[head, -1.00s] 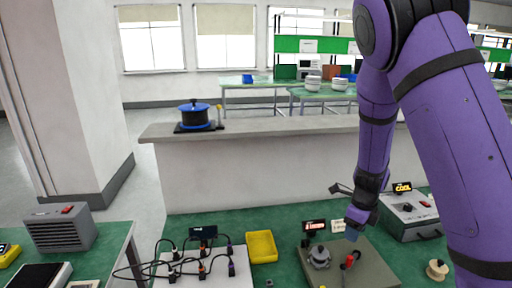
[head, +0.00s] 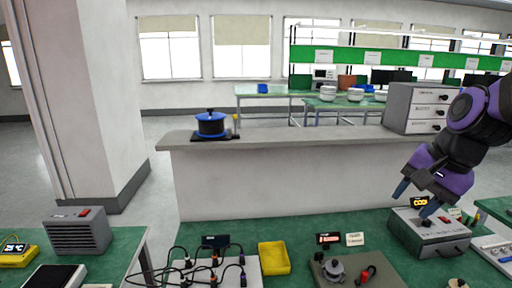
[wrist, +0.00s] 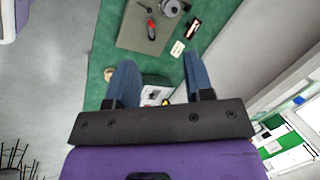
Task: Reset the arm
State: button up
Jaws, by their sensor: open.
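My purple arm is folded in at the right edge of the head view.
A grey plate with a round knob and red handle (head: 352,274), a yellow tray (head: 274,258) and a cabled white board (head: 243,272) sit on the green bench. Behind are a counter (head: 290,139), a blue pot (head: 211,124) and a drawer cabinet (head: 412,108).

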jog(key=s+r+n+t+h, duration=0.1)
jog(key=s+r+n, duration=0.2)
jog(key=s+n, duration=0.1)
jog(key=s+d+r+n+t+h, duration=0.1)
jog(key=s+r+n, duration=0.1)
jog(key=s+n, duration=0.3)
jog(key=shift+s+r+h, duration=0.4)
jog(key=shift+s, duration=0.85)
